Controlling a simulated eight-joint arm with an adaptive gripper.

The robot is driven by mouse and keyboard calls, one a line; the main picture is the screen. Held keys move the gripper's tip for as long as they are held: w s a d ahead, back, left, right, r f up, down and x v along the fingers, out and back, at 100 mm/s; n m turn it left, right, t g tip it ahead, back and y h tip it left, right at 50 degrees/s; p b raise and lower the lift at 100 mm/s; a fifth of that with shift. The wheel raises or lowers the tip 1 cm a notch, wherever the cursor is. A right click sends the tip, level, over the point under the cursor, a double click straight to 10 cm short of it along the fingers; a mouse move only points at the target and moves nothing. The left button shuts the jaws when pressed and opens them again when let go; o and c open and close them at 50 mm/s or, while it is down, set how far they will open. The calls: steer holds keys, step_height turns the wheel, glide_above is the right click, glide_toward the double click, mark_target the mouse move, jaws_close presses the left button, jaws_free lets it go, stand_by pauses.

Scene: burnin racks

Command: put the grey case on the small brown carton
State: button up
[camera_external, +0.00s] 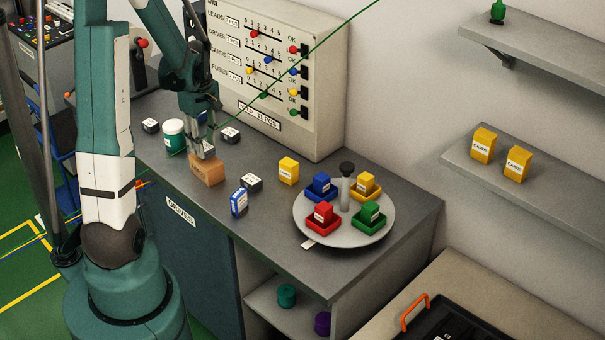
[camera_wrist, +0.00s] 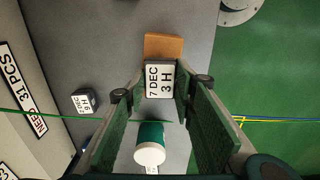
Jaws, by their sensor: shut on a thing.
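The grey case (camera_wrist: 159,80), with a white label reading 7 DEC 3 H, sits between the two fingers of my gripper (camera_wrist: 160,92) in the wrist view. My gripper (camera_external: 204,148) is shut on it. The small brown carton (camera_external: 207,170) stands on the grey counter directly below my gripper in the external view. In the wrist view the carton (camera_wrist: 163,46) shows just past the case and is partly hidden by it. The case is at or just above the carton's top; I cannot tell whether they touch. In the external view the fingers mostly hide the case.
A teal jar with a white lid (camera_external: 174,134) stands left of the carton. Other labelled cases (camera_external: 230,135) (camera_external: 251,182), a blue-and-white box (camera_external: 239,202) and a yellow box (camera_external: 288,170) stand nearby. A turntable (camera_external: 343,233) with coloured bins is at right; a slider panel (camera_external: 322,110) stands behind.

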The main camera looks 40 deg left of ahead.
steer(key=shift+f, duration=0.75)
steer(key=shift+f, duration=0.15)
steer(key=o, duration=0.9)
steer(key=shift+r, duration=0.2)
steer(key=shift+r, duration=6)
